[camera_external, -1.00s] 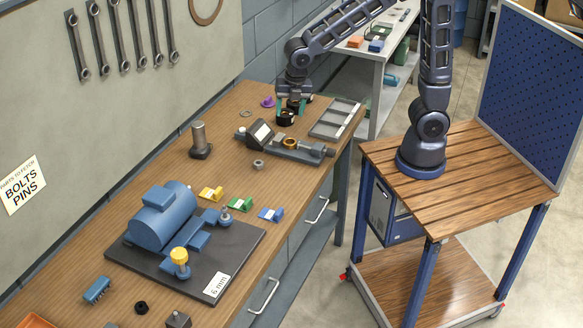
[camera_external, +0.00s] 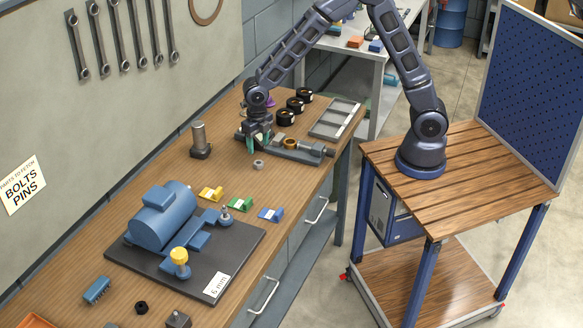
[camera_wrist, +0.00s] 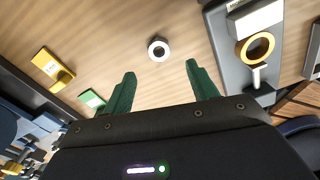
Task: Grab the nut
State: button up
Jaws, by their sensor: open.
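The nut, a small light-grey ring (camera_external: 258,165), lies on the wooden bench just left of the grey fixture. In the wrist view the nut (camera_wrist: 152,50) shows as a pale ring with a dark hole, a little beyond and between my fingertips. My gripper (camera_wrist: 160,68) has its two green fingers spread apart with nothing between them. In the external view my gripper (camera_external: 254,140) points down above the bench, close to the nut and behind it. The gap between fingertips and bench is hard to judge.
A grey fixture (camera_external: 312,154) holding a brass ring (camera_external: 289,144) stands right of the nut. Yellow (camera_external: 210,194), green (camera_external: 240,204) and blue (camera_external: 271,214) blocks lie nearer the front. Black rings (camera_external: 285,116) and a divided tray (camera_external: 328,131) are behind. Bench left of the nut is clear.

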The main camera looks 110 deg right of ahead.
aim_at(259, 165)
jog(key=shift+w+f, duration=0.1)
jog(key=shift+f, duration=3.8)
jog(key=c, duration=1.1)
jog(key=shift+r, duration=0.15)
